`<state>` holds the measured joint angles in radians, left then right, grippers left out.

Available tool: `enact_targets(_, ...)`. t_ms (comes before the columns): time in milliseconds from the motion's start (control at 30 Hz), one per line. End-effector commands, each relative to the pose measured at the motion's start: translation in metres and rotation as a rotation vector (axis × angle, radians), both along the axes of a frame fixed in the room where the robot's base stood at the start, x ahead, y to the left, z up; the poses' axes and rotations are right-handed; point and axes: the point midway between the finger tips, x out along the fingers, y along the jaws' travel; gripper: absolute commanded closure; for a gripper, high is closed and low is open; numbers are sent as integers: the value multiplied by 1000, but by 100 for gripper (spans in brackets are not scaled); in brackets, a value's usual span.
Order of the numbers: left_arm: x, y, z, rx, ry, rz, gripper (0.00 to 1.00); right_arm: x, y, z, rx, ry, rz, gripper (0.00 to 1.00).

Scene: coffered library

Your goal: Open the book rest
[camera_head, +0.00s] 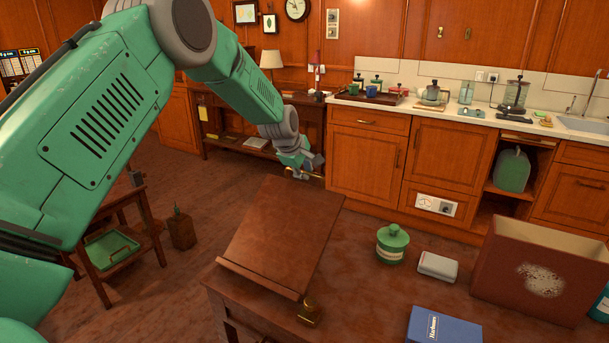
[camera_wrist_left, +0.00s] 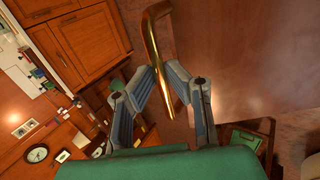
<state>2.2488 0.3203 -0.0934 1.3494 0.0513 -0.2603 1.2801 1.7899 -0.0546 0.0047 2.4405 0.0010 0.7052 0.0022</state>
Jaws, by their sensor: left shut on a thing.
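The book rest (camera_head: 285,235) is a dark wooden board with a ledge along its near edge. It stands tilted on a wooden table, its far edge raised. Its brass handle (camera_head: 304,173) is at the far edge. My left gripper (camera_head: 297,168) is at that edge, shut on the handle. In the left wrist view, the bent brass handle (camera_wrist_left: 160,40) runs between the fingers of my left gripper (camera_wrist_left: 158,75). The board (camera_wrist_left: 240,50) fills the right of that view. The underside of the board is hidden. My right gripper is not in view.
A brass piece (camera_head: 309,312) sits by the near right corner of the rest. A green canister (camera_head: 392,245), a white box (camera_head: 437,267), a blue book (camera_head: 443,327) and a large brown box (camera_head: 540,270) are to the right. A counter (camera_head: 450,108) stands behind.

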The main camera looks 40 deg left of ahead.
Motion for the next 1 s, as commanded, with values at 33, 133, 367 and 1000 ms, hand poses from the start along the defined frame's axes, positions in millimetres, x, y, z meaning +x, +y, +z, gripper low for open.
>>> enact_targets(33,-4,0,7,-1,6,-1,100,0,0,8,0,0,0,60)
enact_targets(133,-9,-1,10,-1,8,-1,100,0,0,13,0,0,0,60)
enact_targets(367,-12,-1,11,-2,13,-3,100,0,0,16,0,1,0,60)
enact_targets(1000,-12,-1,10,-2,12,-2,68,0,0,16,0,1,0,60)
